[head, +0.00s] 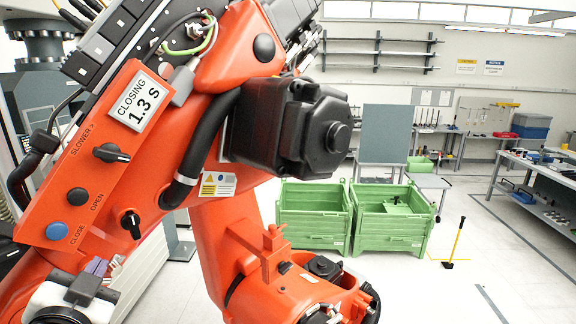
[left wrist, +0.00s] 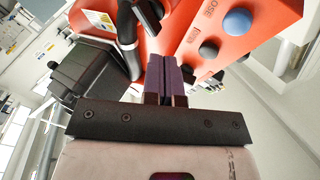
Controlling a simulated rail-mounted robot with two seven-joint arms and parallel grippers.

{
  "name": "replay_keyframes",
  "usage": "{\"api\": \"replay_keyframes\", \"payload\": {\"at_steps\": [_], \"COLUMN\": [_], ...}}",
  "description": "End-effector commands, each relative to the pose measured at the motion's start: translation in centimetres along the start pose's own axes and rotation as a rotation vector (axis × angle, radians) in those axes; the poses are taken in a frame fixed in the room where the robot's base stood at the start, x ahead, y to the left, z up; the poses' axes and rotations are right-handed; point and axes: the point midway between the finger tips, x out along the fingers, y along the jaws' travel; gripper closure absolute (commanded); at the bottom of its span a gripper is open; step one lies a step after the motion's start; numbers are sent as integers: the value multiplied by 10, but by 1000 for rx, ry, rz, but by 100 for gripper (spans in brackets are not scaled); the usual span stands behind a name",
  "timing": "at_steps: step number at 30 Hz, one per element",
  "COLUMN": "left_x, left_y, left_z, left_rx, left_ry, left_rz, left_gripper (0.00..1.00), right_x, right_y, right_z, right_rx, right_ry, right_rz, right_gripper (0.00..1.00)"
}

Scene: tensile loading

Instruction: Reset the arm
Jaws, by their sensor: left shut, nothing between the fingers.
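A large orange industrial arm (head: 255,100) fills the left and middle of the head view. The blue button also shows in the left wrist view (left wrist: 237,21). My left gripper (head: 97,267), with purplish fingers, is shut and empty, below the panel's lower edge in the head view. Whether its fingertips (left wrist: 158,62) touch anything is unclear. My right gripper is out of view.
Two green crates (head: 312,205) stand on the floor behind the orange arm. A yellow-handled tool (head: 456,242) stands on the floor to their right. Workbenches (head: 540,175) line the right side. A stretch of floor at lower right is clear.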

Motion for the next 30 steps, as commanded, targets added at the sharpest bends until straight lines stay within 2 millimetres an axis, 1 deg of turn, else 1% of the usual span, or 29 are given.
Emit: {"api": "replay_keyframes", "payload": {"at_steps": [1,5,6,8,9,11,12,14,15,17,18,20,21,23,24,27,30], "left_x": [-4,-18,-24,-34,-42,-57,-69,-88,-102,-124,-139,-163,-180,-204,-220,-257,-286], "left_y": [18,62,76,98,114,138,154,176,190,210,221,237,247,259,266,279,286], "left_z": [14,50,62,82,97,120,136,160,175,199,214,236,250,269,281,304,321], "left_rx": [-40,-114,-129,-145,-155,-173,-185,-204,-216,-233,-244,-257,-264,-272,-277,-281,-278], "left_ry": [-35,-133,-165,-215,-252,-311,-350,-411,-454,-522,-569,-641,-689,-760,-803,-900,-972], "left_rz": [44,149,183,236,274,331,368,421,454,500,527,566,590,623,643,684,714], "left_gripper": [100,100,100,100,100,100,100,100,100,100,100,100,100,100,100,100,100], "right_x": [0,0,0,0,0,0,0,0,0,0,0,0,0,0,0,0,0], "right_y": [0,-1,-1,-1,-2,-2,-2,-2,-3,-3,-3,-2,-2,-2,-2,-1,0], "right_z": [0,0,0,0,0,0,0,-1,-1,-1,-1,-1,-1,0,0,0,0], "right_rx": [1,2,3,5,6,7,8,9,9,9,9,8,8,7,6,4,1], "right_ry": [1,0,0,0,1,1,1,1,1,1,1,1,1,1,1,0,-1], "right_rz": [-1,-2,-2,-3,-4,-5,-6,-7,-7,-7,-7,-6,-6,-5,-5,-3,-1], "right_gripper": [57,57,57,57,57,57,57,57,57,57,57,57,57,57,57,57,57]}}
